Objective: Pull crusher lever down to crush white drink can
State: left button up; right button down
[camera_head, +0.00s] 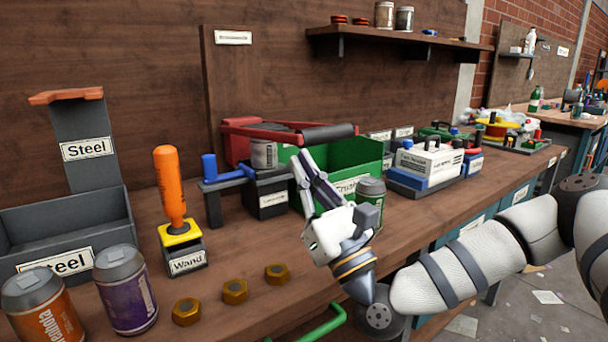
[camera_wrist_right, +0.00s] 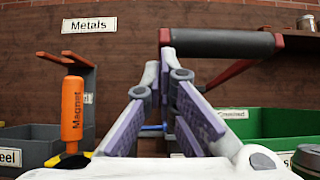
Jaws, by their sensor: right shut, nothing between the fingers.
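The red crusher (camera_head: 237,135) stands against the back panel. Its red lever reaches to the right and ends in a black grip (camera_head: 328,134), which also shows in the wrist view (camera_wrist_right: 225,43). A pale can (camera_head: 264,154), seemingly the white drink can, stands upright under the lever, its lower part hidden. It looks uncrushed. My right gripper (camera_head: 302,158) is shut and empty. Its fingers point up towards the lever, in front of the green bin. In the wrist view its fingertips (camera_wrist_right: 166,58) are at the left end of the grip; I cannot tell whether they touch. My left gripper is out of view.
A green bin (camera_head: 357,155) and a green can (camera_head: 370,190) are right of my gripper. A blue-handled device (camera_head: 228,178) and an orange magnet wand (camera_head: 170,185) stand left. Orange (camera_head: 42,308) and purple (camera_head: 126,290) cans and brass nuts (camera_head: 234,291) line the front.

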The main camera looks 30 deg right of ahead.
jog(key=shift+g, duration=0.6)
jog(key=r+p, duration=0.2)
jog(key=r, duration=0.2)
jog(key=w+r+p, duration=0.1)
jog(key=r+p, duration=0.1)
jog(key=r, duration=0.2)
jog(key=r+p, duration=0.2)
jog(key=r, duration=0.2)
jog(key=shift+w+r, duration=0.15)
jog(key=shift+w, duration=0.15)
jog(key=shift+w+a+r, duration=0.1)
jog(key=shift+w+r, duration=0.1)
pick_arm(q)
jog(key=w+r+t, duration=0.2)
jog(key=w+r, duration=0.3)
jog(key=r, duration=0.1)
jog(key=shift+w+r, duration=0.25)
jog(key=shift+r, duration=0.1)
pick_arm(e)
jog(key=shift+f, duration=0.1)
